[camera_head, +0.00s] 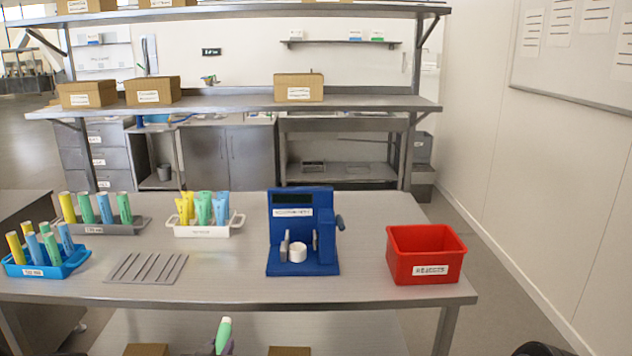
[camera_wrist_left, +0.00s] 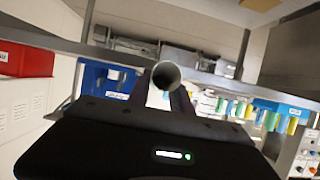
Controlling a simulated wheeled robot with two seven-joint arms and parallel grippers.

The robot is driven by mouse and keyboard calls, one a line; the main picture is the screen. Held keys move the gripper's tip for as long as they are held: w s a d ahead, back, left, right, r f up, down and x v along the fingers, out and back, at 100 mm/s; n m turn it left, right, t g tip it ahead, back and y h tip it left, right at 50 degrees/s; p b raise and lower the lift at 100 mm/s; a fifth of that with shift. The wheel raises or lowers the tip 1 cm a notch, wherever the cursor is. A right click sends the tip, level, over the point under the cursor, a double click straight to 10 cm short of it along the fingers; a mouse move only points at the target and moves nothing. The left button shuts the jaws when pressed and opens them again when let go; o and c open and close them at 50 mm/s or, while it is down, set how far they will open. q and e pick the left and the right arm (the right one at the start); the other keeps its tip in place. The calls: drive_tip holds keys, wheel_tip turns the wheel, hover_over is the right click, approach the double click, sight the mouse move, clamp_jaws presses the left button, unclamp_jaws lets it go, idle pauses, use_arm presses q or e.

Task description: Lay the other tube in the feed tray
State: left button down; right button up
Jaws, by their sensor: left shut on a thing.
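My left gripper (camera_head: 222,348) is at the bottom edge of the head view, in front of the table. It is shut on a green tube (camera_head: 223,334) with a pale top, held roughly upright with a slight tilt. In the left wrist view the tube's round open end (camera_wrist_left: 166,75) shows between the fingers (camera_wrist_left: 166,95). A flat grey slotted tray (camera_head: 146,268), apparently the feed tray, lies on the table's left front; no tube shows in its slots. My right gripper is not seen.
A blue rack (camera_head: 45,272), a grey rack (camera_head: 100,229) and a white tray (camera_head: 208,231) hold several tubes. A blue machine (camera_head: 303,203) with a white cup (camera_head: 297,252) stands mid-table. A red bin (camera_head: 426,240) is at the right. Bare table lies between tray and machine.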

use_arm(q)
drive_tip(key=shift+d+r, duration=0.2)
drive_tip(key=shift+d, duration=0.3)
drive_tip(key=v, duration=0.5)
drive_tip(key=shift+s, duration=0.4)
drive_tip(key=shift+a, duration=0.15)
